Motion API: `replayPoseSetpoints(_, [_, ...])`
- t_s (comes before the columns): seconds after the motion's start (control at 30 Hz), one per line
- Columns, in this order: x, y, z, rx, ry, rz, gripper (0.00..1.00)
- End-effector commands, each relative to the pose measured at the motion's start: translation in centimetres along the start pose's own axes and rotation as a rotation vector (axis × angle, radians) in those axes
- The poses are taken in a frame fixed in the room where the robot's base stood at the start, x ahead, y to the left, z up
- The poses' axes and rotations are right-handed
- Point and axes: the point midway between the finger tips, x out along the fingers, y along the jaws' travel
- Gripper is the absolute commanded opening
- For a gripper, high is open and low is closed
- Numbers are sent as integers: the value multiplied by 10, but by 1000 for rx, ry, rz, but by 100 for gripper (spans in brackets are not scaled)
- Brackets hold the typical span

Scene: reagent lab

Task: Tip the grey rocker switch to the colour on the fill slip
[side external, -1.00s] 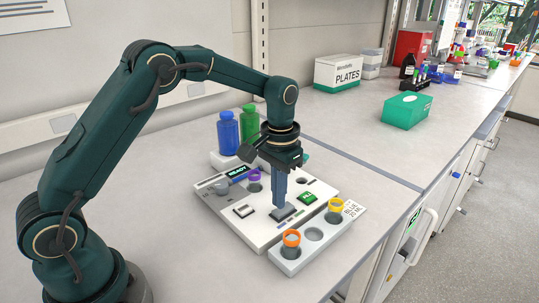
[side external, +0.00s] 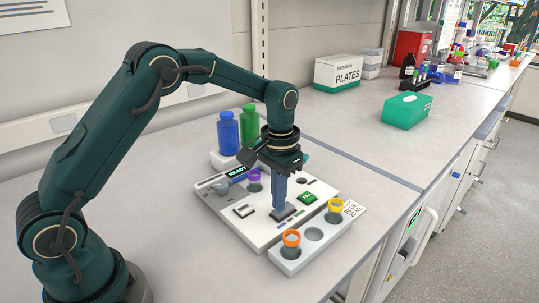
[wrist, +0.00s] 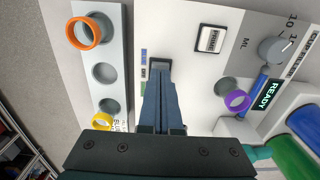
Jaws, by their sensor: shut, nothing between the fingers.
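The grey rocker switch (side external: 283,215) sits on the front part of a white dispenser panel (side external: 256,230). In the wrist view, the rocker (wrist: 161,64) shows just past my fingertips, with a blue and a green label beside it. My gripper (side external: 281,207) is shut, points down and is at the rocker, seemingly touching it. The fingers (wrist: 160,80) cover part of the rocker, so which side is down I cannot tell. The fill slip (side external: 352,209) reads "BLUE 20 ML" and lies to the right of the panel.
A white rack (side external: 288,266) with an orange-ringed and a yellow-ringed vial is close beside the gripper. Blue (side external: 228,133) and green bottles stand behind.

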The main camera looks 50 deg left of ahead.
Motion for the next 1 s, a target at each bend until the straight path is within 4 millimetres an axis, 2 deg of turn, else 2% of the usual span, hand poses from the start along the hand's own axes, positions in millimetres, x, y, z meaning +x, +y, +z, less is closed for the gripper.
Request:
replayPoseSetpoints(0.7, [9,0,0,0,0,0,0])
replayPoseSetpoints(1.0, [-10,0,-1,0,3,0,0])
